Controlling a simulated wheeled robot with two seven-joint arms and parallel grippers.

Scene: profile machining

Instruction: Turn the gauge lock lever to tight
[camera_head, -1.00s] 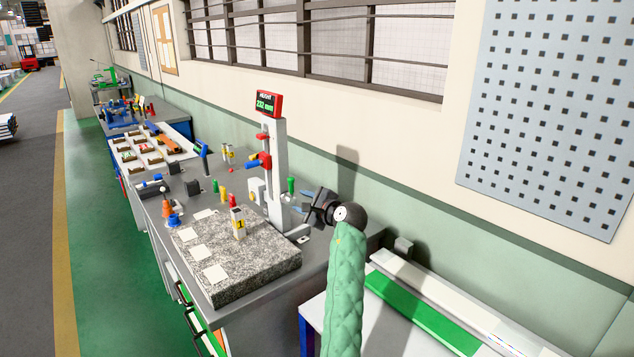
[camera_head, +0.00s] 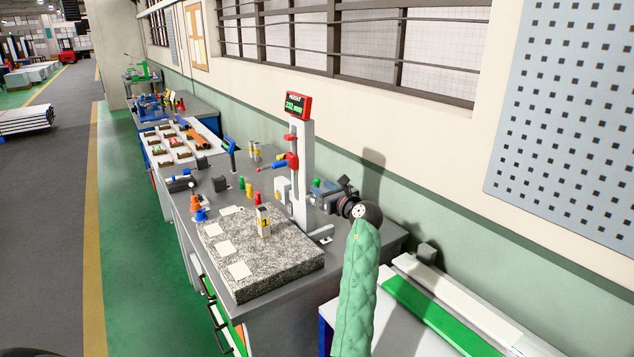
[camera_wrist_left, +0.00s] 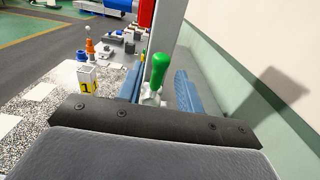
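The height gauge (camera_head: 301,165) stands upright on the bench, with a red-framed display (camera_head: 298,105) at its top. Its lock lever has a green knob (camera_wrist_left: 160,68); in the head view the knob (camera_head: 316,183) is just right of the column. My left gripper (camera_head: 320,192) reaches the lever from the right; its body partly covers the space there. In the left wrist view its two blue fingers (camera_wrist_left: 158,90) are apart, with the upright lever between them and gaps visible on both sides. The lever's pivot is partly hidden. My right gripper is not in view.
A granite plate (camera_head: 285,262) with white cards and a block marked 1 (camera_head: 264,221) lies left of the gauge. Several small colored pieces stand behind it. The wall (camera_head: 440,185) is close on the right. A green strip (camera_head: 432,315) lies on the nearer table.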

